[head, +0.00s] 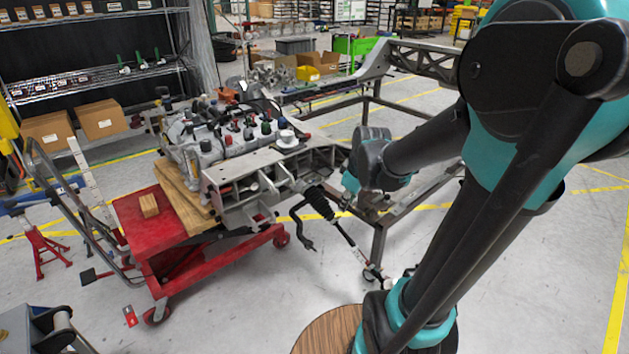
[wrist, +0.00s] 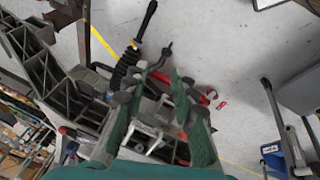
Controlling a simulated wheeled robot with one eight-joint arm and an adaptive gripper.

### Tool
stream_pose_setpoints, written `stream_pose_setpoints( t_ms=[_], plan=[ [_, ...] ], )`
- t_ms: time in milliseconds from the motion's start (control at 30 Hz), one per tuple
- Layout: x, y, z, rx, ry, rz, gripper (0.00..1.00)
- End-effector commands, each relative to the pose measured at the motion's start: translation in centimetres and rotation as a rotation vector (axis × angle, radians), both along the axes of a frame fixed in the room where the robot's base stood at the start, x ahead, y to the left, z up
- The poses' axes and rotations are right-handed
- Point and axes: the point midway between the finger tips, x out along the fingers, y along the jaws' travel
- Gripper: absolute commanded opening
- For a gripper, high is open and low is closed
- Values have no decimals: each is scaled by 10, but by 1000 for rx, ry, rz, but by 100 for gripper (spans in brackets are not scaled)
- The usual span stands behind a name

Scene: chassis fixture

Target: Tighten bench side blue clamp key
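I cannot make out a blue clamp key in either view. The grey metal chassis (head: 240,180) stands in the middle of the head view, its near end by the engine (head: 215,135). My arm reaches to its right side, and my gripper is mostly hidden there behind my own wrist. In the wrist view my gripper (wrist: 152,92) has its two green-padded fingers apart. Pale metal parts show between and behind the fingers, and I see nothing clearly gripped. The ribbed chassis (wrist: 60,85) also fills the left of the wrist view.
A red lift cart (head: 150,225) with wooden blocks stands under the engine side. A black ribbed boot with a rod (head: 318,203) sticks out from the chassis near my wrist. A red jack stand (head: 42,250) is at the left. The front floor is partly clear.

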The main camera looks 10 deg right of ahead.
Motion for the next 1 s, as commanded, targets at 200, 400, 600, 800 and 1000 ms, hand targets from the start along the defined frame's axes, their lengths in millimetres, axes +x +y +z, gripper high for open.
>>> stream_pose_setpoints(
  t_ms=[200,400,600,800,1000],
  plan=[
    [80,15,36,-131,-60,478,26],
    [144,27,62,-249,-133,888,26],
    [180,35,76,-327,-186,1136,26],
    [190,38,74,-347,-201,1198,26],
    [200,44,47,-347,-200,1197,26]
  ],
)
